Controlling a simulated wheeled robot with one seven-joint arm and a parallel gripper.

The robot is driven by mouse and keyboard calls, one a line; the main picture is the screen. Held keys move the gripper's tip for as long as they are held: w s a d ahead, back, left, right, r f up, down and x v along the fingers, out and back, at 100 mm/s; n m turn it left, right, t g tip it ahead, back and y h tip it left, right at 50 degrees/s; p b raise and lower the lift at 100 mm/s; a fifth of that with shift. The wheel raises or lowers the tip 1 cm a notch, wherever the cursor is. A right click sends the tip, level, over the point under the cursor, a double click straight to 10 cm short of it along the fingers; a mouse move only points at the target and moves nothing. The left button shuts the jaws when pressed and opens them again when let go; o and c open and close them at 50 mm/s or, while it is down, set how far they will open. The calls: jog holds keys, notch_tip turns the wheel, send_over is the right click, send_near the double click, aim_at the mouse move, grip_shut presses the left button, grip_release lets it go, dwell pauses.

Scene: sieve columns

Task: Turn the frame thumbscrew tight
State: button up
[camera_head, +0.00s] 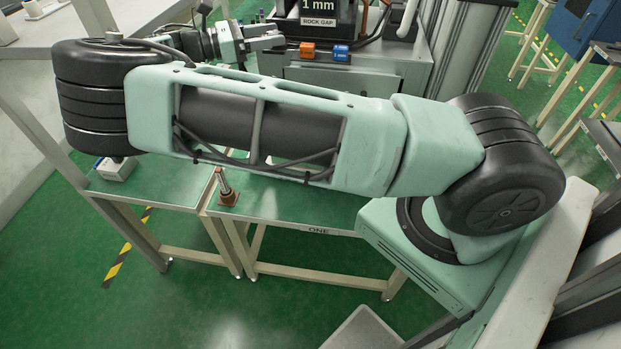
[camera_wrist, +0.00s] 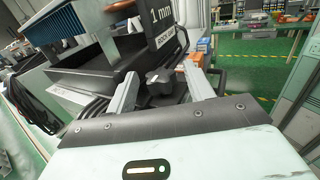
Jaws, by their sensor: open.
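The frame thumbscrew is a black lobed knob (camera_wrist: 158,82) in the middle of the wrist view, in front of the dark sieve frame (camera_wrist: 115,68). My gripper (camera_wrist: 160,72) is open, with one pale finger to the left of the knob and one to its right. Gaps show between the knob and both fingers; I cannot tell whether the tips reach past it. In the head view my gripper (camera_head: 280,38) is beside the black unit (camera_head: 328,22) labelled "1 mm ROCK GAP". I cannot make out the knob there.
Black cables (camera_wrist: 38,95) lie left in the wrist view. A green bench (camera_head: 290,205) holds a brown base with a metal pin (camera_head: 228,192).

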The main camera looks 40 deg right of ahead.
jog(key=n+t, duration=0.1)
jog(key=t, duration=0.1)
jog(key=n+t+h, duration=0.1)
jog(key=t, duration=0.1)
jog(key=n+t, duration=0.1)
jog(key=shift+s+a+n+t+h, duration=0.1)
jog(key=shift+s+n+t+h, duration=0.2)
jog(key=shift+n+t, duration=0.1)
jog(key=n+t, duration=0.1)
jog(key=t, duration=0.1)
jog(key=n+t, duration=0.1)
jog(key=n+t+b, duration=0.1)
jog(key=t, duration=0.1)
jog(key=shift+s+f+n+t, duration=0.1)
jog(key=shift+s+n+t, duration=0.2)
jog(key=shift+s+d+n+t+y+b, duration=0.1)
jog(key=shift+n+t+y+b, duration=0.2)
jog(key=shift+n+t+y, duration=0.8)
jog(key=shift+s+d+n+t+y+b, duration=0.1)
jog(key=shift+n+t+y+b, duration=0.2)
jog(key=shift+n+t, duration=0.85)
jog(key=shift+s+d+n+t+y+b, duration=0.2)
jog(key=shift+n+t+y, duration=0.45)
jog(key=shift+t, duration=1)
jog(key=shift+w+a+y, duration=0.1)
jog(key=shift+y, duration=0.15)
jog(key=shift+t, duration=0.3)
